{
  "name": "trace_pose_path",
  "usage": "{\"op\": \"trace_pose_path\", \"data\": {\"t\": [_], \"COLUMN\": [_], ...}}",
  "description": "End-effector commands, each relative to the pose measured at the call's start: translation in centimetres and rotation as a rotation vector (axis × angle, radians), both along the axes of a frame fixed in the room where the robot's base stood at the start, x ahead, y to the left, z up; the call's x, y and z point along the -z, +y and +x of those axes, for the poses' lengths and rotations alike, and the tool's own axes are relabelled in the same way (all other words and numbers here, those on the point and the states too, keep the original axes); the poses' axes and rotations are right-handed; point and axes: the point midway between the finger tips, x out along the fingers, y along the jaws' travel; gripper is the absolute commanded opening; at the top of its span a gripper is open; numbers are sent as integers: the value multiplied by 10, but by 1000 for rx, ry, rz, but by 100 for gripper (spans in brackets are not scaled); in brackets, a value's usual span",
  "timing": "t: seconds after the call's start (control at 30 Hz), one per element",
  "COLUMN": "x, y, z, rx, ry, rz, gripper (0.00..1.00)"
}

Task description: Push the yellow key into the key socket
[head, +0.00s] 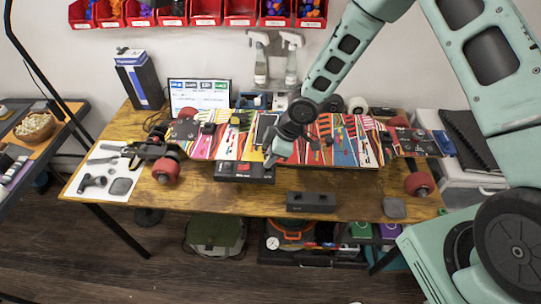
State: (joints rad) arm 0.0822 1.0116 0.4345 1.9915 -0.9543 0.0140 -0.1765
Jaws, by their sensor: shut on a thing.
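My gripper (270,160) points down over the front edge of the colourful board, just above the dark box with a red part (245,173). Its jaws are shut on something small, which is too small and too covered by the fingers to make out. A small yellow patch beside dark parts (236,121) shows on the board, left of my gripper. I cannot tell whether it is the yellow key. I cannot clearly pick out the key socket; several small dark parts sit on the board.
The board (345,150) lies across the wooden table (220,205) with red wheels at its ends. A dark block (311,202) lies in front. A white sheet with tools (105,180) is at the left. Spray bottles (260,65) and a blue-black box (140,80) stand behind.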

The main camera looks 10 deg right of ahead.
Motion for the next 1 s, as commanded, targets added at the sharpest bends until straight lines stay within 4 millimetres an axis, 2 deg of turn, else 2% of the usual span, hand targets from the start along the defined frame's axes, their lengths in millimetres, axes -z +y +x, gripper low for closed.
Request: {"op": "trace_pose_path", "data": {"t": [0.63, 1.0], "x": [13, 14], "y": [0, 0], "z": [0, 0], "rx": [0, 0], "ry": [0, 0], "rz": [0, 0], "gripper": [0, 0]}}
